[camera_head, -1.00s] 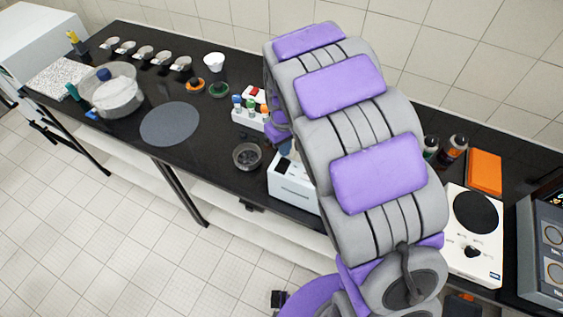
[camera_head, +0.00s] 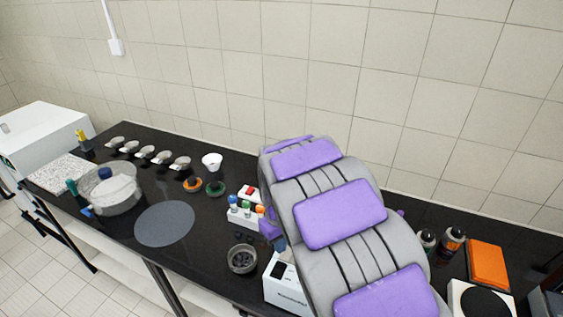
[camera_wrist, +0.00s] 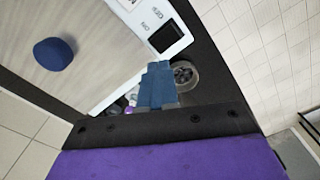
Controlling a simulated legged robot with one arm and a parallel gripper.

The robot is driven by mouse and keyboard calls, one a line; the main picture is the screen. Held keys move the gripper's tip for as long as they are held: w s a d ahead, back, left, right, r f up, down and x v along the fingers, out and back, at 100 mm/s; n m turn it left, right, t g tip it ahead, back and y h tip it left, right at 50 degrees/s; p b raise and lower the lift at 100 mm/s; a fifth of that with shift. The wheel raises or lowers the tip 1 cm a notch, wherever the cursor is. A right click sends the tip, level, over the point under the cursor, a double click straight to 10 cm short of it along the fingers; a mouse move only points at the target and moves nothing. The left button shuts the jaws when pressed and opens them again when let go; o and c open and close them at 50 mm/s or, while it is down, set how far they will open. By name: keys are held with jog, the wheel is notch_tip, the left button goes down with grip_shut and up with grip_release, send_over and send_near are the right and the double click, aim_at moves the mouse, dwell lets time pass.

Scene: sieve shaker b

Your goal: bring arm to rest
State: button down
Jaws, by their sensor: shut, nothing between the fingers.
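My gripper (camera_wrist: 157,86) shows in the wrist view as blue fingers pressed together, shut and empty. It points toward a white device with a dark display (camera_wrist: 166,36) and a small round dark container (camera_wrist: 185,74); I cannot tell whether it touches either. In the head view my grey and purple arm stretches over the right half of the black bench (camera_head: 205,212), and the gripper is hidden behind it.
A white device (camera_head: 283,286) and a round container (camera_head: 242,259) stand close by my arm. A bottle rack (camera_head: 243,217), dark bottles (camera_head: 451,243), an orange box (camera_head: 487,264) and a hotplate (camera_head: 480,300) share the bench. The tiled wall (camera_head: 300,70) rises behind.

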jog(key=shift+d, duration=0.1)
jog(key=s+d+r+m+b, duration=0.2)
jog(key=s+d, duration=0.3)
jog(key=s, duration=0.2)
jog(key=s+d+r+m+b, duration=0.2)
jog(key=s+d+b, duration=0.1)
jog(key=s+d, duration=0.3)
jog(key=s+d+f+m+g+b, duration=0.1)
jog(key=s+d+b, duration=0.1)
jog(key=s, duration=0.7)
jog(key=s+d+f+m+b, duration=0.2)
jog(key=s, duration=0.8)
jog(key=shift+d+m+g, duration=0.2)
jog(key=shift+m+g, duration=0.1)
jog(key=shift+g, duration=0.1)
